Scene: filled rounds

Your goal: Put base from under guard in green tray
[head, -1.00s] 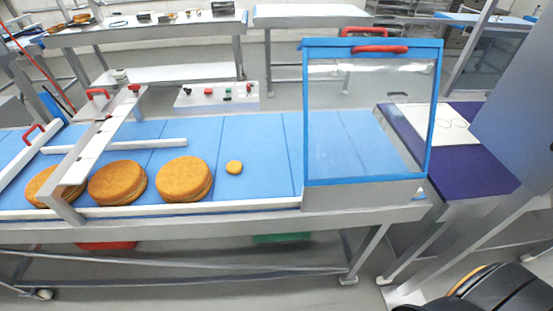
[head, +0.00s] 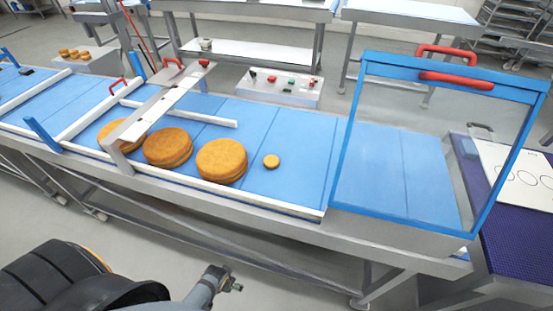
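The guard, a blue frame (head: 352,130) with red handles (head: 456,78), stands over the right end of the blue belt (head: 300,140). Its panel looks clear, and only bare belt shows through it. Left of it on the belt lie a small round golden base (head: 271,161) and larger golden rounds, one right (head: 222,160), one middle (head: 168,147) and one left (head: 112,133). The left one is partly hidden by a white bridge (head: 160,103). No green tray shows now. Parts of my arm show at the bottom left, but no gripper fingers can be made out.
A control box (head: 280,88) stands behind the belt. A purple-topped table (head: 515,215) with a white marked sheet (head: 520,175) adjoins on the right. Small rounds (head: 75,53) sit on a stand at the far left. Open floor lies in front.

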